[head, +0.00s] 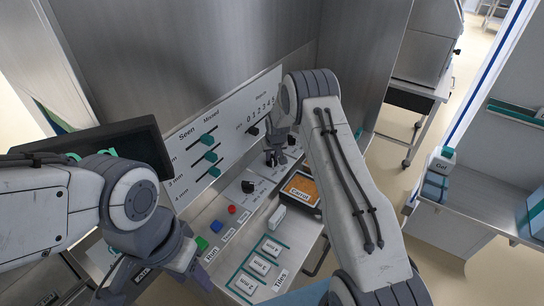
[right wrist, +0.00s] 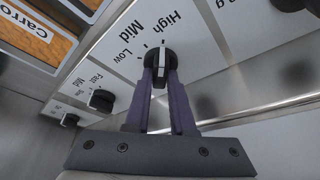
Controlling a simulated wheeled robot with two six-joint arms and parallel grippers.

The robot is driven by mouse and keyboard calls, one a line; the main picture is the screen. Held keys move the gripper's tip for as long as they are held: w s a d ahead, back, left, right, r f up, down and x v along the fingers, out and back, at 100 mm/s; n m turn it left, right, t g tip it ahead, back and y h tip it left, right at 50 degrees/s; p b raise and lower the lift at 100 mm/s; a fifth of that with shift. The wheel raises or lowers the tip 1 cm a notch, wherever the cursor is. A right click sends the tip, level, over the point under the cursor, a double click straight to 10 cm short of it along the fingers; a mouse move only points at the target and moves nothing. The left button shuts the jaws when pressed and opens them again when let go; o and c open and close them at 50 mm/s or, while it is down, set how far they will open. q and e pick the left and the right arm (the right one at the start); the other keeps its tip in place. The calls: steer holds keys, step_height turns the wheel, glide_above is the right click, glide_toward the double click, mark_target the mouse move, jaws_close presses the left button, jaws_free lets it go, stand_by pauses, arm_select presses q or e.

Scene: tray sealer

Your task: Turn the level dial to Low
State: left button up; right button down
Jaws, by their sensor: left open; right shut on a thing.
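The level dial (right wrist: 159,64) is a dark round knob with a white line, on a light panel in the right wrist view. The labels High, Mid and Low (right wrist: 127,57) curve around it. The white line runs up and down the picture, its upper end near the High side; the exact setting is hard to tell. My right gripper (right wrist: 160,76) is shut on the knob, one finger on each side. In the head view, my right gripper (head: 275,158) is at the panel and largely hides the dial. My left gripper (head: 150,284) is open, low at the left, away from the dial.
Another dial with Fast and Mid labels (right wrist: 101,100) sits beside the level dial. Green sliders (head: 210,157) are on the upright panel. A carrot tray (head: 300,190), coloured buttons (head: 231,210) and a tile rack (head: 237,283) lie nearby. A dark screen (head: 95,145) stands at left.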

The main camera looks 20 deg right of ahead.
steer(key=shift+d+f+n+y+b, duration=0.1)
steer(key=shift+f+n+y+b, duration=0.15)
steer(key=shift+n+b, duration=0.65)
steer(key=n+y+b, duration=0.1)
steer(key=n+b, duration=0.2)
steer(key=b, duration=0.2)
steer(key=n+y+b, duration=0.1)
steer(key=n+b, duration=0.1)
steer(key=b, duration=0.2)
steer(key=shift+d+n+g+y+b, duration=0.15)
steer(key=shift+n+g+y+b, duration=0.15)
steer(key=shift+n+b, duration=0.1)
steer(key=shift+w+r+n+y+b, duration=0.1)
steer(key=shift+n+y+b, duration=0.15)
steer(key=shift+n+b, duration=0.45)
steer(key=shift+d+r+n+g, duration=0.1)
steer(key=shift+n+g, duration=0.4)
steer(key=shift+n, duration=0.6)
steer(key=n+y, duration=0.1)
steer(key=n, duration=0.1)
steer(key=shift+r+n+g+p, duration=0.1)
steer(key=shift+n+g+p, duration=0.2)
steer(key=shift+g, duration=0.1)
steer(key=shift+w+n+g+p, duration=0.15)
steer(key=shift+n+g+p, duration=0.65)
steer(key=shift+n+p, duration=0.85)
steer(key=shift+n, duration=0.55)
